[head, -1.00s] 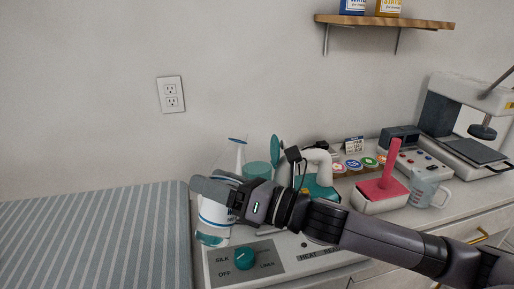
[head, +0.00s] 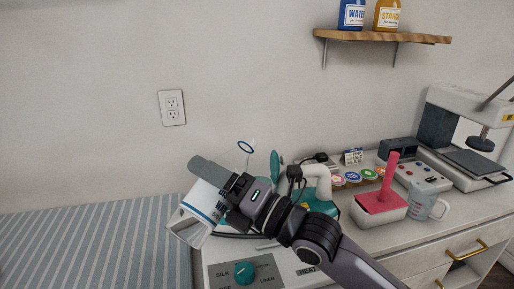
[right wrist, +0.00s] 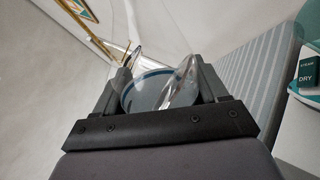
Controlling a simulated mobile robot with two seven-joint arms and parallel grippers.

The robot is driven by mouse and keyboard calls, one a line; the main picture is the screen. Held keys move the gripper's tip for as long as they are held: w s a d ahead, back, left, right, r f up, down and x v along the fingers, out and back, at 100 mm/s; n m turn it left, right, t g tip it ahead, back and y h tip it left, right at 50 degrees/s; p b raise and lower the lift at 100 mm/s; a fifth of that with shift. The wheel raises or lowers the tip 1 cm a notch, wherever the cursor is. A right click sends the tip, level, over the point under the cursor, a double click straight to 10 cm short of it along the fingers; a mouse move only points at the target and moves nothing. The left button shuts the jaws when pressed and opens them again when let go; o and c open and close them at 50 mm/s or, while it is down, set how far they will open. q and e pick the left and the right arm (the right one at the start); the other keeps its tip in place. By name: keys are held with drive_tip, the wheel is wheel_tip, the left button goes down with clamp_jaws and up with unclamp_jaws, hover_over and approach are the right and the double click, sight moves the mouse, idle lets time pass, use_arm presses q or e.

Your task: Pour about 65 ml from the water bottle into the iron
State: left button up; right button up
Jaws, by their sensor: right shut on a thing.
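In the right wrist view the bottle (right wrist: 150,92) sits between the two fingers (right wrist: 160,95). Its water level cannot be made out. The iron (head: 318,178), white and teal, stands right of the bottle, partly behind my right arm. An upright teal flap (head: 275,163) shows at its left. My left gripper is not in view.
A dial panel (head: 246,272) lies in front. A striped board (head: 90,245) lies left. A shelf (head: 385,38) hangs above.

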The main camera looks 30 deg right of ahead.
drive_tip(key=shift+s+a+r+m+t+p, duration=0.15)
drive_tip(key=shift+r+m+t+p, duration=0.15)
drive_tip(key=shift+r+m+p, duration=0.85)
drive_tip(key=shift+r+m+h+p, duration=0.15)
drive_tip(key=shift+m+h+p, duration=0.2)
drive_tip(key=shift+m, duration=0.4)
drive_tip(key=shift+w+d+r+m+t+h+p, duration=0.1)
drive_tip(key=shift+d+r+m+t+h+p, duration=0.1)
drive_tip(key=shift+r+m+p, duration=0.3)
drive_tip(key=shift+w+d+r+m+t+h+p, duration=0.15)
drive_tip(key=shift+r+m+t+p, duration=0.1)
drive_tip(key=shift+m+p, duration=0.35)
drive_tip(key=shift+s+a, duration=0.15)
drive_tip(key=shift+a, duration=0.25)
drive_tip(key=shift+r+m+p, duration=0.3)
drive_tip(key=shift+m+p, duration=0.2)
drive_tip(key=shift+p, duration=0.1)
idle(1.1)
